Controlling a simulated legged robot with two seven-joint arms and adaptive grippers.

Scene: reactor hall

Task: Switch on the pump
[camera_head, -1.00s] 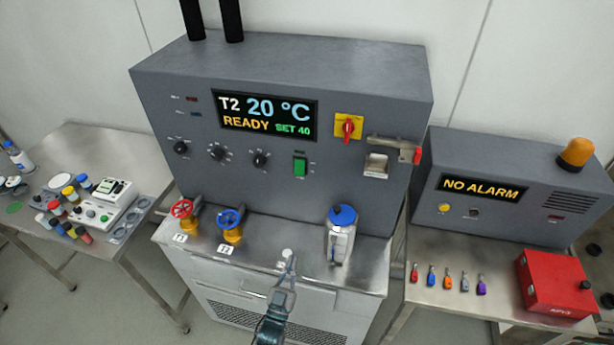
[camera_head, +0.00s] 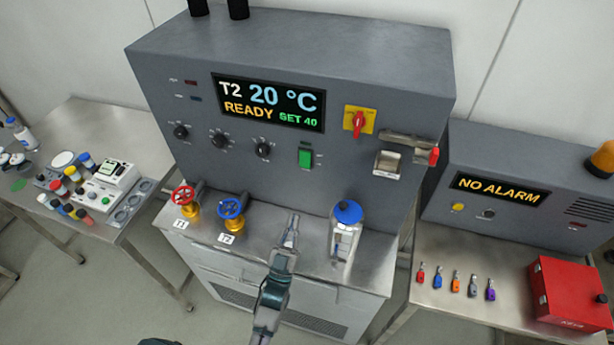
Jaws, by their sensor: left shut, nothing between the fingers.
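The grey reactor panel (camera_head: 330,100) stands at the centre. Its display (camera_head: 268,103) reads "T2 20 °C READY SET 40". A green rocker switch (camera_head: 305,156) is on the panel face below the display. A red rotary switch on a yellow plate (camera_head: 358,122) sits to its upper right. I cannot read the small labels, so I cannot tell which control is the pump's. My left gripper (camera_head: 294,218) is shut and empty, above the ledge, below the green switch and left of the blue-capped bottle (camera_head: 347,212). My right gripper is not in view.
Red (camera_head: 184,195) and blue (camera_head: 231,209) valve wheels stand left of my gripper. Three black knobs are above them. An alarm box (camera_head: 500,187) and red case (camera_head: 566,292) are on the right table.

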